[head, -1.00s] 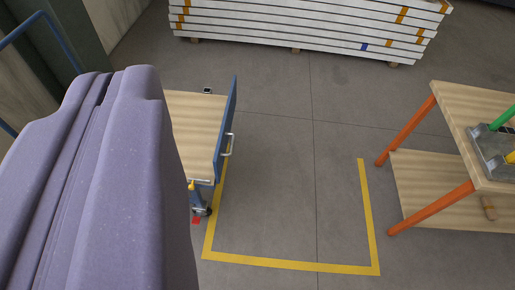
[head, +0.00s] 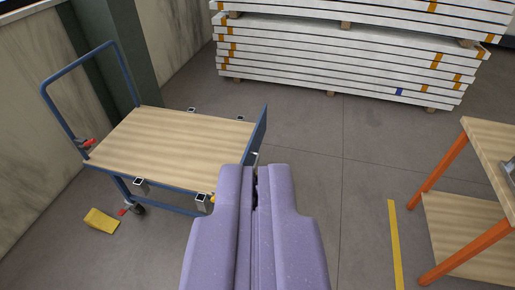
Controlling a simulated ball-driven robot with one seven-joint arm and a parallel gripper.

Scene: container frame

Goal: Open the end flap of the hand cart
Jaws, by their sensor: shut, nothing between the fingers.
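The hand cart (head: 175,140) stands left of centre, with a light wooden deck, blue frame and blue push bar at its left end. Its end flap (head: 260,130) is a blue panel standing upright along the deck's right end. A bit of a pale handle (head: 255,155) shows on the flap's outer side; the rest is hidden behind my gripper. My purple gripper (head: 253,180) is shut and empty at bottom centre. It covers the flap's near end in the picture; I cannot tell whether they touch.
An orange-legged wooden bench (head: 465,200) stands at the right. A stack of white boards (head: 340,65) lies at the back. A yellow block (head: 101,220) lies on the floor near the cart. A yellow floor line (head: 396,245) runs left of the bench. Floor between cart and bench is clear.

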